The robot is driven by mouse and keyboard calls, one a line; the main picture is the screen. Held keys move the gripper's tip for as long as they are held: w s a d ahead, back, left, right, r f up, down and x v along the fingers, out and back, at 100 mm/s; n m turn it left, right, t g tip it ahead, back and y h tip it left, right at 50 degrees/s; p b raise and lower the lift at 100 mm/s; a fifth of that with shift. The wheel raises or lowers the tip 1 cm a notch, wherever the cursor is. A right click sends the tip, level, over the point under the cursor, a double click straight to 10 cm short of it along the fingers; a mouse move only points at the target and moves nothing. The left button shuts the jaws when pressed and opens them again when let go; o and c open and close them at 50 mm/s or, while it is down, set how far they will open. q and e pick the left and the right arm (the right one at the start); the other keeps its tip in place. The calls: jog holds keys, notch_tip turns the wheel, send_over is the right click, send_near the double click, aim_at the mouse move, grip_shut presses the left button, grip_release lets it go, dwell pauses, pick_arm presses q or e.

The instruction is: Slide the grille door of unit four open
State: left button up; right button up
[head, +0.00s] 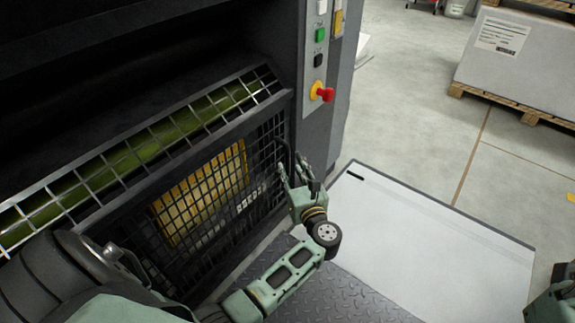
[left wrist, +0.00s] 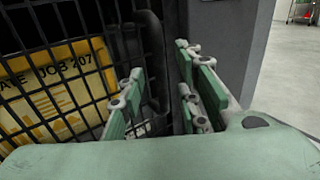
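The grille door (head: 225,175) is a dark wire mesh panel on the front of the black machine. It appears closed across the opening, and a yellow sheet shows behind it. A dark upright bar handle (head: 288,158) stands at its right edge; it also shows in the left wrist view (left wrist: 154,62). My left gripper (head: 291,166) is at this handle. In the left wrist view its fingers (left wrist: 162,85) are spread apart, with the bar between or just beyond them; contact is not clear. No unit number is visible. My right gripper is not visible; only part of my right arm shows bottom right.
A slanted guard (head: 140,150) with a green roller lies above the door. A control panel with a red knob (head: 322,92) rises right of it.

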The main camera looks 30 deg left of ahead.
aim_at(289, 163)
pick_arm(q)
jog(key=shift+b+x, duration=0.4)
jog(key=shift+x, duration=1.5)
grip_shut()
